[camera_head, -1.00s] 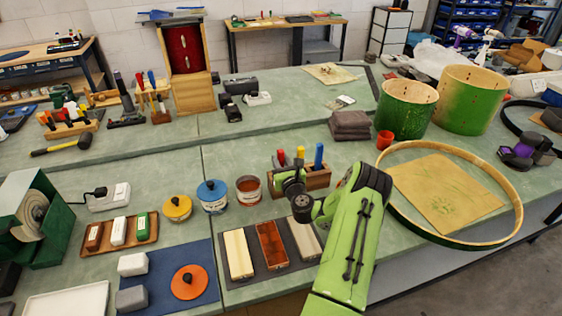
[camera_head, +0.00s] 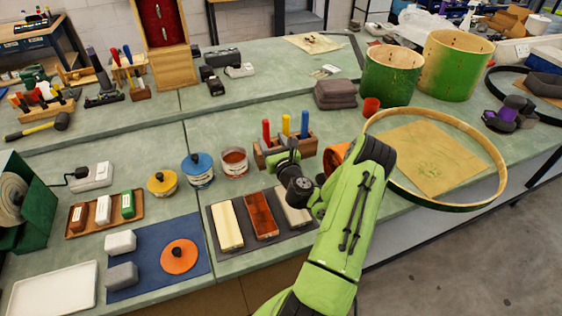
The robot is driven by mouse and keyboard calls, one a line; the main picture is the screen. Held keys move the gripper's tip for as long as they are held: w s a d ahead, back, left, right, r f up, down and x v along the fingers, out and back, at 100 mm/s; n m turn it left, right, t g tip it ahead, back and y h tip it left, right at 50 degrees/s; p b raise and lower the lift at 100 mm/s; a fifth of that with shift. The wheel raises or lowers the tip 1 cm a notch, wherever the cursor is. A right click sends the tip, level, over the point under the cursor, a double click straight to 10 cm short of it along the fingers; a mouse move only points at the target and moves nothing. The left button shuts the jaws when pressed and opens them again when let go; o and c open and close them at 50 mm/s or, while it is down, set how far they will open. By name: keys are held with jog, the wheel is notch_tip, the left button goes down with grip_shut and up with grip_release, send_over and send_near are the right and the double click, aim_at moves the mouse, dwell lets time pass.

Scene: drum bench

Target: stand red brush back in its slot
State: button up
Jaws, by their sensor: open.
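A wooden block (camera_head: 308,145) stands on the green bench. A red brush (camera_head: 266,131) stands upright at its left end, a yellow one (camera_head: 286,126) in the middle and a blue one (camera_head: 304,125) at the right. The red brush's lower end is hidden, so I cannot tell how deep it sits. My gripper (camera_head: 285,146) is in front of the block's left and middle part, near the red and yellow handles. It is open. Its fingers are small and partly hidden by my wrist, and I see nothing held.
Left of the block are an open tin (camera_head: 234,162) and lidded blue (camera_head: 198,168) and yellow (camera_head: 162,183) tins. In front, a dark mat (camera_head: 247,252) holds bars. An orange object (camera_head: 335,157) is partly behind my arm. A large hoop (camera_head: 503,175) lies right.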

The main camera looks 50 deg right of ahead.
jog(key=p+v, duration=0.3)
jog(key=v, duration=0.6)
jog(key=shift+s+a, duration=0.2)
jog(key=shift+s, duration=0.15)
